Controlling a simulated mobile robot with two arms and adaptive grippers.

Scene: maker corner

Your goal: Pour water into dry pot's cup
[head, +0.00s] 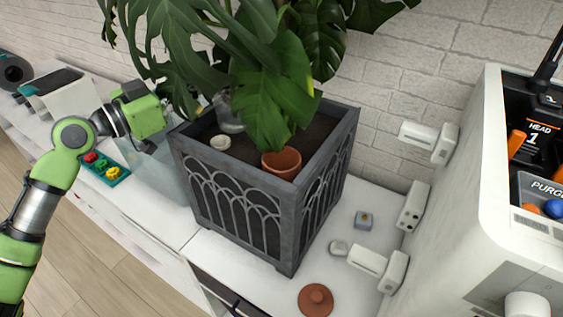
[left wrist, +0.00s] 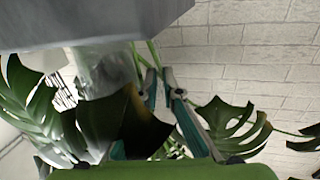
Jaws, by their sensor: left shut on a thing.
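A dark grey planter (head: 235,200) with arched sides holds soil and a large leafy plant (head: 265,85). A terracotta cup (head: 281,163) sits in the soil at the front right, and a small white cup (head: 220,142) sits at the left. A clear vessel (head: 228,112) shows above the soil, partly behind leaves; its contents cannot be made out. It also shows in the left wrist view (left wrist: 105,72). My left gripper's fingers (left wrist: 162,85) are close together beside it. In the head view leaves hide the fingers. My right gripper is not in view.
A terracotta lid (head: 316,299) and small white parts lie right of the planter, near a large white machine (head: 470,190). A clear tank (head: 165,175) and a teal tray (head: 108,170) with coloured knobs stand left. A brick wall is behind.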

